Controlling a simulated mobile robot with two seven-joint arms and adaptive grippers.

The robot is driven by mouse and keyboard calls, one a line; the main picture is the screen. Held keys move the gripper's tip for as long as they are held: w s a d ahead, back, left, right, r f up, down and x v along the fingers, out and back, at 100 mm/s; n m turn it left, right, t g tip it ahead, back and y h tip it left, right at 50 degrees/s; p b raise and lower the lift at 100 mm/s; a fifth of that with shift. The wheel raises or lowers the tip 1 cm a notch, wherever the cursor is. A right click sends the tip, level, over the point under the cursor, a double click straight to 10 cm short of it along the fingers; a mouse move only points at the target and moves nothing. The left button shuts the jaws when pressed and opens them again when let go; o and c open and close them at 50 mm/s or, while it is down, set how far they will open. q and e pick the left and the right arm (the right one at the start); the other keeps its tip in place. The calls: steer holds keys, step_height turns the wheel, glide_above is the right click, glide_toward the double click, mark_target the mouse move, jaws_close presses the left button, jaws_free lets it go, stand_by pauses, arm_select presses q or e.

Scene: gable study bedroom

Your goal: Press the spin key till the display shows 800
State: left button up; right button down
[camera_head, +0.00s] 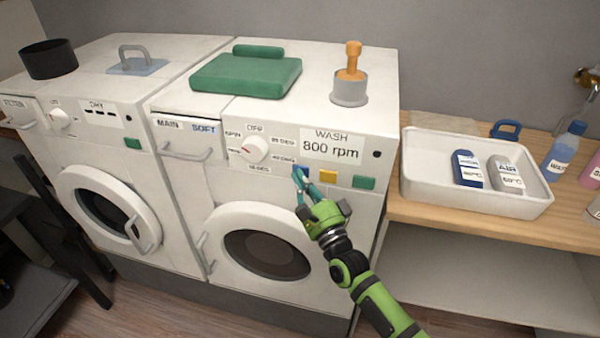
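The washer's display (331,147) under the word WASH reads "800 rpm". Below it, a blue key (298,171) sits left of a yellow key (328,177) and a green key (363,183). My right gripper (303,186) reaches up from the lower right, its fingertips together and empty at the blue key, partly covering it. I cannot tell whether the tips touch the key. The washer's dial (255,149) is left of the display. My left gripper is not in view.
A dryer (85,150) stands left of the washer. A white tray (420,185) with bottles stands on the wooden counter at right.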

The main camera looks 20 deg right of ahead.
steer(key=shift+s, duration=0.1)
steer(key=shift+s+a+p, duration=0.35)
steer(key=shift+s+a, duration=0.05)
steer(key=shift+s, duration=0.15)
steer(key=s+a+p, duration=0.1)
steer(key=s, duration=0.1)
steer(key=s+a+p, duration=0.1)
steer(key=s, duration=0.1)
steer(key=shift+a, duration=0.4)
stand_by(0.6)
